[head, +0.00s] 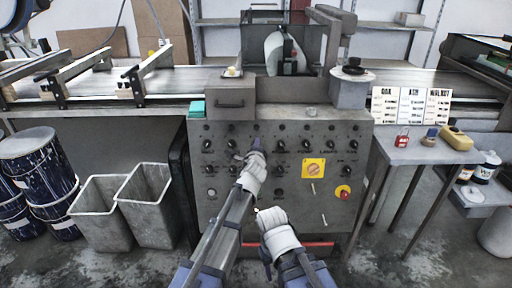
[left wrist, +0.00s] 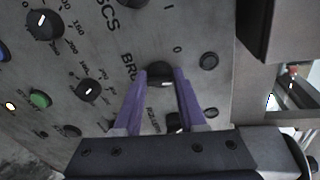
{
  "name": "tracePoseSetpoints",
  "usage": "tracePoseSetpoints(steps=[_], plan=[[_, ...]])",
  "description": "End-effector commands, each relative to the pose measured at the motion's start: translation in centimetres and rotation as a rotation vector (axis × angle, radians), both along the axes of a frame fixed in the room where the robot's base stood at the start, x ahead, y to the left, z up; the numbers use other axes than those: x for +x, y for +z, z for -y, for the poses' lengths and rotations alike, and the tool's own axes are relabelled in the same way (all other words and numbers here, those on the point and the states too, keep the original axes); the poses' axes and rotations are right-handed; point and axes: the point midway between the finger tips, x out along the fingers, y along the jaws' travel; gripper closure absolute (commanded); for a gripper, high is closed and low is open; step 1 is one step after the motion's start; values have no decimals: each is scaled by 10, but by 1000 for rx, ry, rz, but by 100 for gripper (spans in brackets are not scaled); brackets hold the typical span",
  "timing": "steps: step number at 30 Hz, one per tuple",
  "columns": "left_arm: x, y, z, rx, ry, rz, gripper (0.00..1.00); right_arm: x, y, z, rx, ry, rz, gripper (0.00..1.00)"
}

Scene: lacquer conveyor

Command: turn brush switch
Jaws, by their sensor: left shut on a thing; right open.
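The control panel (head: 220,170) is the grey front of the machine, with rows of black knobs. My left gripper (head: 253,155) reaches up to a knob in the middle of the panel. In the left wrist view, the purple fingers of my left gripper (left wrist: 161,80) are closed on the sides of the black brush switch (left wrist: 160,70). Lettering starting "BRU" and the marks 0 and I are beside it; the gripper hides part of the lettering. My right gripper (head: 268,214) is low in front of the panel, apart from it and empty; its fingers are small in view.
A yellow plate with a rotary switch (head: 313,168) and a red button (head: 343,192) are on the panel's right. Other knobs, such as one by the scale (left wrist: 89,90), are close by. Grey bins (head: 145,205) stand left, a side table (head: 425,150) right.

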Motion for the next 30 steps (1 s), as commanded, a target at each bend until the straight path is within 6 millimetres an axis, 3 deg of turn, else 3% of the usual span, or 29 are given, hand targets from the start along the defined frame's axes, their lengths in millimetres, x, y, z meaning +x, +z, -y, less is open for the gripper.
tracePoseSetpoints(steps=[15,30], plan=[[2,2,2,309,-58,4,100,0,2,0,0,0,0,50],[2,2,2,368,-70,4,100,0,3,0,0,0,0,50]])
